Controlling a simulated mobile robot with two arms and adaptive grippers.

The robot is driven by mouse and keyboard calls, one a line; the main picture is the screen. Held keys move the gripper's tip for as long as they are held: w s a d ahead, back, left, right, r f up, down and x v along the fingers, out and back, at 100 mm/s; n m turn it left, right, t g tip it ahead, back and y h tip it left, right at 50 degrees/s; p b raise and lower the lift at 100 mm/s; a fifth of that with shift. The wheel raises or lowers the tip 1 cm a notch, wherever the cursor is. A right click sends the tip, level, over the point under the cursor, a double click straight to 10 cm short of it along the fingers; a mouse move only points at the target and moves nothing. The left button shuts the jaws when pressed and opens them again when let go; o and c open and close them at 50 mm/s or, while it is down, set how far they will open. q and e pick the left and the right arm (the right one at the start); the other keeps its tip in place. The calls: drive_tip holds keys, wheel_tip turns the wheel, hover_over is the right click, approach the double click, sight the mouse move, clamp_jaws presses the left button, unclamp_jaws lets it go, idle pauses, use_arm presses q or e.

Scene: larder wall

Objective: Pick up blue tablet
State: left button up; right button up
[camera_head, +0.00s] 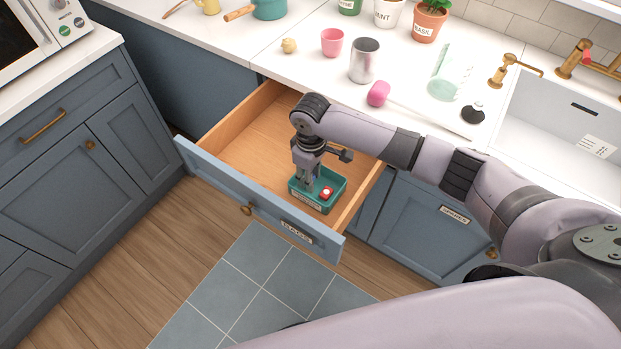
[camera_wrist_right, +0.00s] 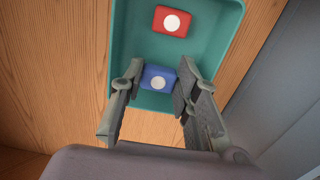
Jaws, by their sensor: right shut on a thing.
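The blue tablet (camera_wrist_right: 158,79) is a small blue block with a white dot on top. In the right wrist view it sits between the fingers of my right gripper (camera_wrist_right: 153,90), which is shut on it. It is at the near end of a teal tray (camera_wrist_right: 121,50). In the head view my right gripper (camera_head: 309,185) points down into the tray (camera_head: 335,203), and the blue tablet is mostly hidden by it. A red tablet (camera_head: 326,193) with a white dot lies in the same tray; it also shows in the right wrist view (camera_wrist_right: 172,21). My left gripper is not in view.
The tray stands inside an open wooden drawer (camera_head: 240,147) with a blue front (camera_head: 219,184), near its right front corner. The rest of the drawer looks empty.

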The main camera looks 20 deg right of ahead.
wheel_tip(320, 180, up, 18)
drive_tip(key=s+d+r+m, duration=0.1)
drive_tip(key=s+d+m, duration=0.1)
drive_tip(key=s, duration=0.4)
drive_tip(key=s+d+m, duration=0.1)
drive_tip(key=s+m, duration=0.4)
drive_tip(key=s, duration=0.2)
drive_tip(key=shift+s+d+r+m+b, duration=0.25)
drive_tip(key=shift+d+r+m+b, duration=0.05)
drive_tip(key=shift+d+r+b, duration=0.1)
